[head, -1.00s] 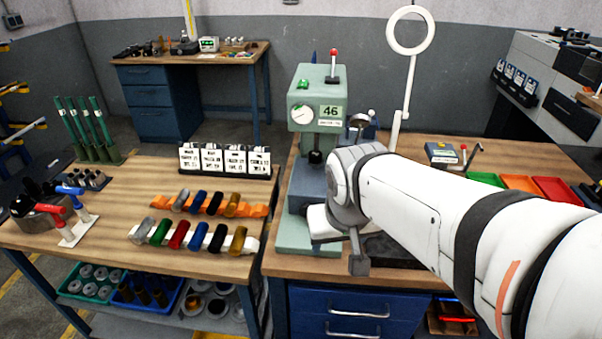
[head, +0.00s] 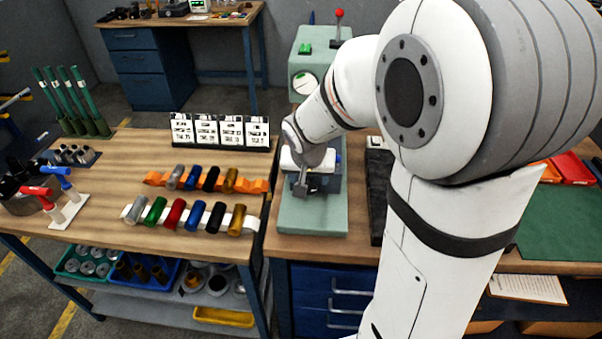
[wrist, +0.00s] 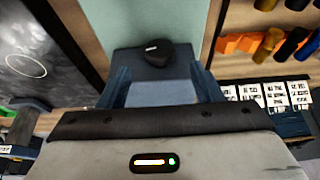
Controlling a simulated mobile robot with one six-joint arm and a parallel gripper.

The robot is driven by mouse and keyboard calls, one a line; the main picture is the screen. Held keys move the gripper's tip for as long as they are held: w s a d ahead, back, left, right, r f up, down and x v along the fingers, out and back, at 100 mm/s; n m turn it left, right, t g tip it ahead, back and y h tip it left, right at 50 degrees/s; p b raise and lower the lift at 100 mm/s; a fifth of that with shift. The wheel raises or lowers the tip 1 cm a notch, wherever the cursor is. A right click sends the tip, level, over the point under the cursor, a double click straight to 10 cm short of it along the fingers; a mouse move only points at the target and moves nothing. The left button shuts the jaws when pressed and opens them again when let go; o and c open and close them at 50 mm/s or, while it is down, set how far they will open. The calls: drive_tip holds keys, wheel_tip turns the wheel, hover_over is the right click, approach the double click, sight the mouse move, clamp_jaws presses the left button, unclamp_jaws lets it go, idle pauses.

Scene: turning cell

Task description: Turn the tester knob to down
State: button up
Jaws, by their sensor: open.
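The green tester (head: 308,70) with its round dial stands at the back of the right bench, partly hidden by my arm. In the wrist view a black knob (wrist: 158,57) with a short white mark sits on a blue-grey block (wrist: 130,62) of the tester. My gripper (wrist: 160,85) is open, its two fingers spread below the knob in that view, with nothing between them. I cannot tell whether they touch the block. In the head view my gripper (head: 303,188) is over the tester's green base (head: 310,218), and the knob cannot be made out.
Coloured cylinders (head: 190,215) lie in racks on the left bench, with white label cards (head: 218,131) behind them. A black slab (head: 377,190) lies right of the tester's base. A green mat (head: 560,225) is at the far right.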

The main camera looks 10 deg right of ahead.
sight(309, 188)
drive_tip(key=x, duration=0.6)
drive_tip(key=shift+f, duration=0.45)
drive_tip(key=c, duration=0.9)
drive_tip(key=shift+f+b, duration=0.15)
drive_tip(key=shift+b, duration=0.5)
